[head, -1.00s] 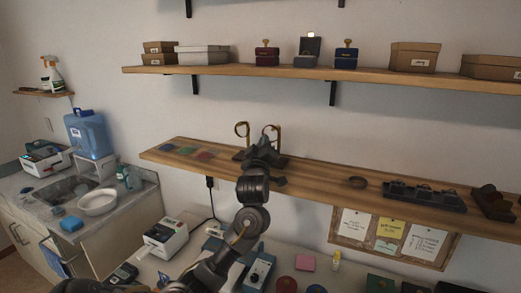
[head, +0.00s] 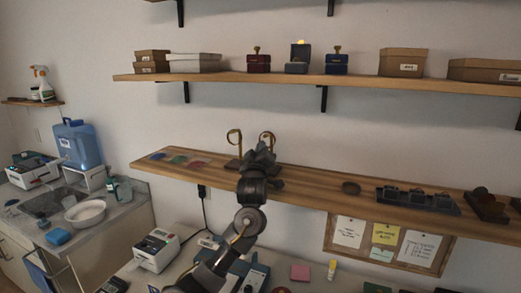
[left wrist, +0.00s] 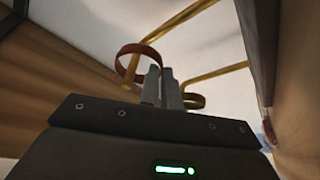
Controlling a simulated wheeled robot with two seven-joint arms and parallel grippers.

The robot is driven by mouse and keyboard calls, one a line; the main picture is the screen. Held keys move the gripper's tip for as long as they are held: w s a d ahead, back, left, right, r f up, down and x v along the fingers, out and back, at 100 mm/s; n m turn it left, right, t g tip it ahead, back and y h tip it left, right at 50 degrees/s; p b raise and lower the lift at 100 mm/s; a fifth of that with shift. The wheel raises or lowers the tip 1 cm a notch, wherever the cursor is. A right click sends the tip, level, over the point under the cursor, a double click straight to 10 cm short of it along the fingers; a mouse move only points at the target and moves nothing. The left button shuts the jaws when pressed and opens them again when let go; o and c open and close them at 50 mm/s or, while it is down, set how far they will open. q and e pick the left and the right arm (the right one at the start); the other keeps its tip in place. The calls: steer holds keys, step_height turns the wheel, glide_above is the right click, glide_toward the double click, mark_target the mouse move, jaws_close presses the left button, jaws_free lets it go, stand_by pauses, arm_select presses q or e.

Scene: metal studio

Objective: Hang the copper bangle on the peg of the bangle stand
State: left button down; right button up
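The bangle stand (head: 234,140) stands on the long lower wall shelf, with two brass posts that curve at the top. In the left wrist view a thin brass post (left wrist: 172,24) rises past a copper bangle (left wrist: 124,55), which overlaps it; whether it encircles the post is hard to tell. My left gripper (head: 262,150) is in front of the stand. In the left wrist view its fingers (left wrist: 161,72) are nearly together at the bangle's right edge and seem closed on it. My right gripper is out of view.
An upper shelf (head: 220,77) with boxes is above. A cluttered worktop lies below.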

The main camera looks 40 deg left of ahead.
arm_select(q)
steer(key=c, duration=1.5)
jaws_free()
steer(key=shift+c, duration=0.2)
steer(key=shift+s+d+f+b, duration=0.2)
steer(key=shift+s+f+b, duration=0.05)
steer(key=shift+b, duration=0.25)
steer(key=s+d+b, duration=0.2)
steer(key=s+d, duration=0.5)
steer(key=s, duration=0.3)
steer(key=shift+s+b, duration=0.2)
steer(key=shift+b, duration=0.2)
steer(key=shift+r, duration=0.1)
